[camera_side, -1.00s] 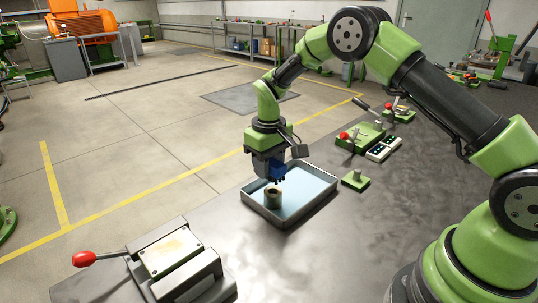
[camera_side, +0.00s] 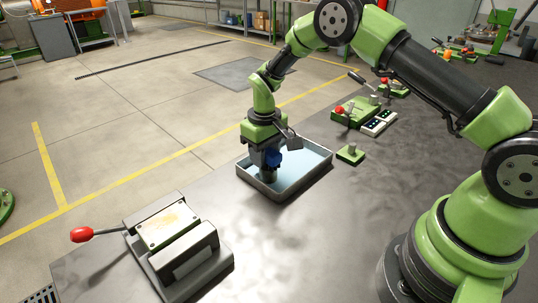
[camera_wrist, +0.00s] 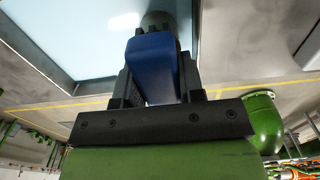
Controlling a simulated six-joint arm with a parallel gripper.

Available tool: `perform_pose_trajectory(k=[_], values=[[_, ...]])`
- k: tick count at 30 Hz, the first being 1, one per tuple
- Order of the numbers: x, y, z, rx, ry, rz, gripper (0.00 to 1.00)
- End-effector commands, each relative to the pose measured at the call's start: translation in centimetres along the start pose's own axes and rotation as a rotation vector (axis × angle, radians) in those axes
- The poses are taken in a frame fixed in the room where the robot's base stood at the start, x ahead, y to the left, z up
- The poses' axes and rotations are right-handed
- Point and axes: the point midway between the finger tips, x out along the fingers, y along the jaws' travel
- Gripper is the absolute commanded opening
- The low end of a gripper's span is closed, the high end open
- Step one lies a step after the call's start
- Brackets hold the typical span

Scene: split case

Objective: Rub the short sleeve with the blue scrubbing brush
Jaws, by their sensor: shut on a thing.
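My gripper (camera_side: 268,161) is over the tray and shut on the blue scrubbing brush (camera_side: 273,158). In the wrist view the blue brush (camera_wrist: 153,65) sits between the two dark jaws. The short sleeve (camera_side: 268,175), a dark grey upright cylinder, stands in the tray right under the gripper, its top mostly hidden by the gripper. In the wrist view part of the sleeve (camera_wrist: 158,18) shows just beyond the brush's end. The brush is at or very near the sleeve; I cannot tell whether they touch.
The grey tray (camera_side: 290,190) has a pale blue floor and low walls. A clamp with a red-knobbed lever (camera_side: 180,240) stands at the front left. A small green block with a peg (camera_side: 350,154) and green lever fixtures (camera_side: 358,112) stand to the right of the tray.

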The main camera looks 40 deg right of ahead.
Motion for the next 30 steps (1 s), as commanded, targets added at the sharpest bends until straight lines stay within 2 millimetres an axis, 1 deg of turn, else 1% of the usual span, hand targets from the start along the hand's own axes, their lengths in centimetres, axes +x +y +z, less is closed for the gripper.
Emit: perform_pose_trajectory(k=[1, 9, 12, 15, 22, 30], values=[[0.1, 0.0, -0.4, 0.000, 0.001, 0.000, 0.14], [0.0, 0.0, 1.8, -0.001, -0.003, 0.000, 0.14], [0.0, 0.0, 2.4, -0.001, -0.002, 0.000, 0.14], [0.0, 0.0, 1.3, -0.001, 0.002, 0.000, 0.14], [0.1, 0.0, -0.4, 0.000, 0.001, 0.000, 0.14], [0.0, 0.0, 1.8, -0.001, -0.002, 0.000, 0.14]])
